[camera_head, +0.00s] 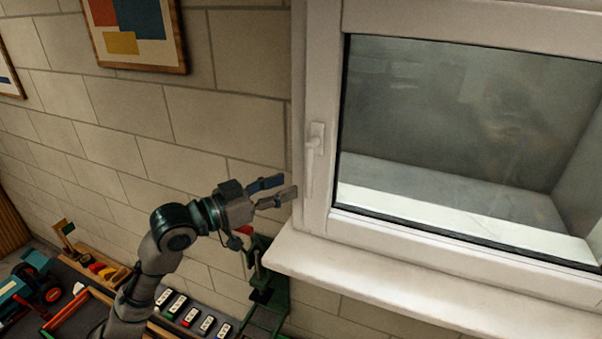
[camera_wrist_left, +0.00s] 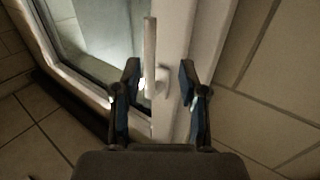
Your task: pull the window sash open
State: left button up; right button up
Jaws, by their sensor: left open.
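The window sash (camera_head: 331,112) is white-framed, and I see no gap between it and the outer frame. Its white handle (camera_head: 314,150) hangs lever-down on the left stile. My left gripper (camera_head: 283,188) is open and empty, just left of the handle's lower end. In the left wrist view the handle (camera_wrist_left: 150,50) appears between the two spread fingers of my left gripper (camera_wrist_left: 160,68), nearer the left finger. I see no contact, and the depth between fingers and handle is hard to judge. My right gripper is not in view.
A white sill (camera_head: 400,285) juts out below the window. Below left, a bench carries a green stand (camera_head: 268,285), a row of small boxes (camera_head: 190,317) and a teal toy vehicle (camera_head: 30,283). A framed picture (camera_head: 137,35) hangs on the block wall. The wall beside my arm is clear.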

aim_at(307, 180)
pick_arm(q)
jog(key=d, duration=0.2)
jog(key=w+d, duration=0.1)
jog(key=d, duration=0.2)
jog(key=w+d+p, duration=0.1)
jog(key=d, duration=0.1)
jog(key=shift+w+d+r, duration=0.1)
jog(key=shift+w+d, duration=0.05)
jog(key=shift+w, duration=0.05)
jog(key=shift+a, duration=0.35)
jog(key=shift+w+a, duration=0.15)
jog(key=shift+a, duration=0.5)
grip_shut()
jog(key=shift+s+d+r, duration=0.1)
jog(key=shift+s+d, duration=0.05)
jog(key=shift+s, duration=0.05)
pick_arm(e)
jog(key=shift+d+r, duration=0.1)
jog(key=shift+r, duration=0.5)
